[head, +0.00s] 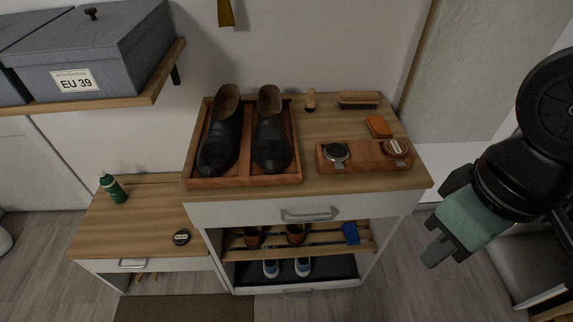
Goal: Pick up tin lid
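A small round black tin lid (181,237) with a pale label lies flat on the lower wooden bench, near its front right edge. An open-looking round tin (335,153) with a dark top sits in the left part of a brown tray (365,163) on the higher cabinet. A brown round tin (397,147) with a pale label sits at the tray's right end. My gripper (437,252) hangs at the right, beyond the cabinet's right side and far from the black lid. Its fingers overlap in this view, so their opening is unclear.
The cabinet top (345,188) holds black shoes in a wooden tray (243,180), a brush (359,100) and an orange block (378,126). A shelf with grey boxes (90,50) overhangs at upper left.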

